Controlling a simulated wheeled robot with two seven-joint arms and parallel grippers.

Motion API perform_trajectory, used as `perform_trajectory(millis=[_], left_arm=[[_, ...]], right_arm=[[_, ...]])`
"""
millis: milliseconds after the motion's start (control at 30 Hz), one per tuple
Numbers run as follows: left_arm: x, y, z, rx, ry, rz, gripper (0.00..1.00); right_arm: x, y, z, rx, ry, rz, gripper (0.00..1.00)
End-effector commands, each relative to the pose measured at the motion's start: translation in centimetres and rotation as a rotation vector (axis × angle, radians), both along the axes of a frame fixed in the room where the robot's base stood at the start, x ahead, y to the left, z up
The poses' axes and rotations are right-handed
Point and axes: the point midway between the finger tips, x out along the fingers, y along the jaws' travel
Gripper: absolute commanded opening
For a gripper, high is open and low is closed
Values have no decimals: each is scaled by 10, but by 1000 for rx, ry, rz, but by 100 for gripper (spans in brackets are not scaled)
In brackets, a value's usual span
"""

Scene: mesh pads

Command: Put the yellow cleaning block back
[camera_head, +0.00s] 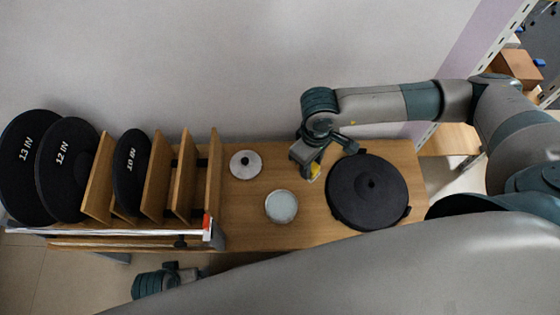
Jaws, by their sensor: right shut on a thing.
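The yellow cleaning block (315,171) shows as a small yellow patch at the tip of my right gripper (314,172). The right gripper is shut on it, over the wooden table (240,222) between the small discs and the big black pad. Most of the block is hidden by the fingers, and I cannot tell whether it touches the table. My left gripper (180,270) is low at the left, below the table's front edge and apart from the block. Its jaws are too small and dark to tell open from shut.
A big black round pad (367,190) lies right of the block. A white round dish (281,206) and a pale disc with a dark knob (245,164) lie to its left. A wooden rack (213,185) holds labelled black discs (130,170) at the left.

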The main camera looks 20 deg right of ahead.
Motion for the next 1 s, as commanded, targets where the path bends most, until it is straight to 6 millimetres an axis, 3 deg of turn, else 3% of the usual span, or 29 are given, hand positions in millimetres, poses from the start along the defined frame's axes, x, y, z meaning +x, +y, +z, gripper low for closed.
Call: perform_trajectory(millis=[600, 1000], left_arm=[[-1, 0, -22, -2, 6, -2, 86], [1, 0, -22, -1, 3, -1, 86]], right_arm=[[84, 50, -58, 1, 0, -2, 10], [95, 55, -66, 0, 0, -1, 10]])
